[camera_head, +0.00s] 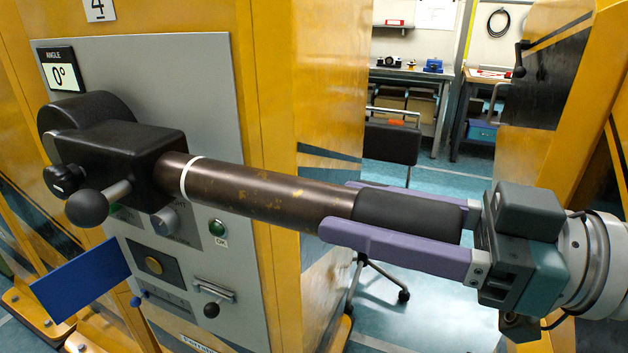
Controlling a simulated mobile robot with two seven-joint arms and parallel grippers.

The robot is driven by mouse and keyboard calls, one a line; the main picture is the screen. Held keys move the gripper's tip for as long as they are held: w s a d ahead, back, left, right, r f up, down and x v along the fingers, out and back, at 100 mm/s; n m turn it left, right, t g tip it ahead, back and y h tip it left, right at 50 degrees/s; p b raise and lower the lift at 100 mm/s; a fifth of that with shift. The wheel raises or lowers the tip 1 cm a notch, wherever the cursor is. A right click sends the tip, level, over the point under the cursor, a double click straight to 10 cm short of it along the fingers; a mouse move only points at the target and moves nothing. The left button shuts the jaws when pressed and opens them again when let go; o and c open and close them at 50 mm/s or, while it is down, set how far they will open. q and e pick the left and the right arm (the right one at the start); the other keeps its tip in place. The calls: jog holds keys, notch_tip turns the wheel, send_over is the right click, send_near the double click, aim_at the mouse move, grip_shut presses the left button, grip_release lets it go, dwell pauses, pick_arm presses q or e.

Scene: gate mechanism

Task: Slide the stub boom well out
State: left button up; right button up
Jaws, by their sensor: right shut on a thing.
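The stub boom (265,194) is a bronze-brown tube with a white ring near its left end and a black grip (408,215) at its right end. It comes out of a black housing (118,152) on the grey panel and points right, nearly level. My right gripper (345,209) comes in from the right; its two purple fingers lie on either side of the black grip and are shut on it. The fingertips reach the end of the brown tube. My left gripper is not in view.
The grey panel (190,75) carries an angle display (62,77) reading 0°, a black ball knob (88,208), a green OK button (218,228) and a small lever (211,309). A blue plate (82,281) juts out lower left. A chair (390,143) and yellow frames (560,130) stand behind.

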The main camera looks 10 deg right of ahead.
grip_shut()
jog(key=p+v, duration=0.1)
jog(key=v, duration=0.7)
jog(key=o, duration=1.1)
grip_release()
jog(key=shift+s+d, duration=0.2)
jog(key=shift+o, duration=0.8)
jog(key=v, duration=1)
jog(key=shift+b, duration=0.3)
